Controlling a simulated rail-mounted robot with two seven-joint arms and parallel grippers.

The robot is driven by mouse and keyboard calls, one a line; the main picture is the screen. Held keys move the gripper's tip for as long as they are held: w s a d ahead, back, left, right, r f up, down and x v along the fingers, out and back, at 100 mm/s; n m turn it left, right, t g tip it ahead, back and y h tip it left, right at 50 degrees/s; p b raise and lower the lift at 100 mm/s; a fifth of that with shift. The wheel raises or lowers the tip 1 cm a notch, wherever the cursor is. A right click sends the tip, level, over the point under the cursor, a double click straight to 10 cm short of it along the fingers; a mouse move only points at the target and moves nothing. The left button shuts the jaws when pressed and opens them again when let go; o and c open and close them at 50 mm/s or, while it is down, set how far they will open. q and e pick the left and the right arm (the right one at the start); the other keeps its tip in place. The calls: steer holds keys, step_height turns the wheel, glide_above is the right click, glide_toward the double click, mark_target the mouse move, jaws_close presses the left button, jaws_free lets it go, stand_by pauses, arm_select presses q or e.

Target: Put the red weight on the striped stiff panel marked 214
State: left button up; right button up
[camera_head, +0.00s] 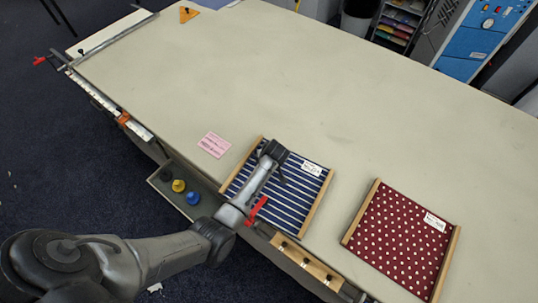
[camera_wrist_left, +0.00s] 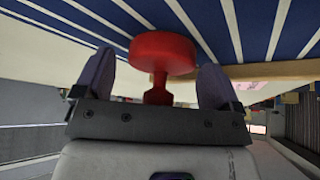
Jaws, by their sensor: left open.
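The striped panel (camera_head: 308,192), blue with white stripes and wooden side bars, lies on the table; the writing on its label (camera_head: 311,168) is too small to read. My left gripper (camera_head: 273,155) is over this panel. The left wrist view shows its two fingers (camera_wrist_left: 155,82) open, one on each side of the red weight (camera_wrist_left: 163,55). The weight's broad disc faces the striped surface (camera_wrist_left: 220,25) and appears to rest on it. Its narrow knob is towards the gripper, between the fingers. I do not make out the weight in the head view. My right gripper is not in view.
A dotted red panel (camera_head: 400,235) lies to the right. A tray (camera_head: 165,195) at the front edge holds a dark, a yellow (camera_head: 179,186) and a blue weight (camera_head: 193,198). A pink card (camera_head: 214,145) lies left of the striped panel.

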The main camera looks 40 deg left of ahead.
arm_select(q)
steer(key=shift+r, duration=0.35)
steer(key=v, duration=1.1)
steer(key=shift+d+r, duration=0.15)
steer(key=shift+r, duration=0.2)
